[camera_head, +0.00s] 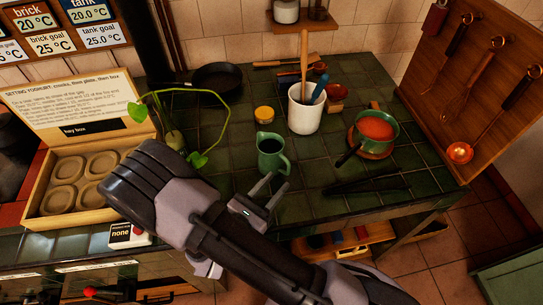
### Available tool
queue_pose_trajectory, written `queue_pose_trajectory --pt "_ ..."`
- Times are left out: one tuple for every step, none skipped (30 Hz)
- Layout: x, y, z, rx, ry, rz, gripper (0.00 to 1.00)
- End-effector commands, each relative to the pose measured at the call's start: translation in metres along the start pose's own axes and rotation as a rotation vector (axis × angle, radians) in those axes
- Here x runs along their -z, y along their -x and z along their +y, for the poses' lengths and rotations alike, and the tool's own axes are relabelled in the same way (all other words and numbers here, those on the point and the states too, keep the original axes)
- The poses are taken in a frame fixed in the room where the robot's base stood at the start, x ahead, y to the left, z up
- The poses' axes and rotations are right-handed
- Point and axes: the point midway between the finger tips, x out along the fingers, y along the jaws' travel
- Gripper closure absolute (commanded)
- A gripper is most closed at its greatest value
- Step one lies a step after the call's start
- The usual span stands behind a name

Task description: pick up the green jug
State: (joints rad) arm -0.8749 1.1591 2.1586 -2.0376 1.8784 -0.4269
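The green jug (269,156) stands upright on the dark green tiled top, near the middle of the view, with its handle toward the lower right. My gripper (270,188) is just in front of the jug, at its lower right, with its two fingers apart and nothing between them. The fingers look close to the jug's handle, but I cannot tell whether they touch it.
A white crock (305,112) with utensils stands behind right. A green pot (377,130) with orange contents sits further right. A yellow-lidded jar (264,115), a trailing plant (173,138) and a hay box (60,200) are near. Black tongs (370,184) lie right.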

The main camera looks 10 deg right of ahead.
Motion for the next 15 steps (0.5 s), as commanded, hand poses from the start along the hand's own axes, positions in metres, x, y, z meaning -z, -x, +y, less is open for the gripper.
queue_pose_trajectory --pt "0.002 -0.009 0.000 0.003 -0.001 0.000 0.63" --pt "0.001 -0.012 0.000 0.003 -0.002 0.000 0.63" --pt "0.001 -0.016 0.000 0.002 -0.003 0.000 0.63" --pt "0.001 -0.019 0.000 0.002 -0.003 0.000 0.63" --pt "0.001 -0.024 0.000 0.003 -0.003 0.000 0.63" --pt "0.002 -0.031 0.000 0.004 -0.003 0.000 0.63" --pt "0.002 -0.038 0.000 0.005 -0.003 0.000 0.63" --pt "0.002 -0.044 0.000 0.006 -0.003 0.001 0.63" --pt "0.002 -0.052 0.001 0.006 -0.004 0.000 0.63" --pt "0.001 -0.058 0.001 0.004 -0.004 0.000 0.63" --pt "0.000 -0.062 0.001 0.005 -0.004 0.000 0.63" --pt "-0.001 -0.067 0.001 0.003 -0.003 0.000 0.63" --pt "-0.001 -0.069 0.001 0.003 -0.002 0.000 0.63" --pt "-0.002 -0.070 0.001 0.002 -0.002 0.000 0.63" --pt "-0.002 -0.071 0.002 0.001 -0.001 0.000 0.63"
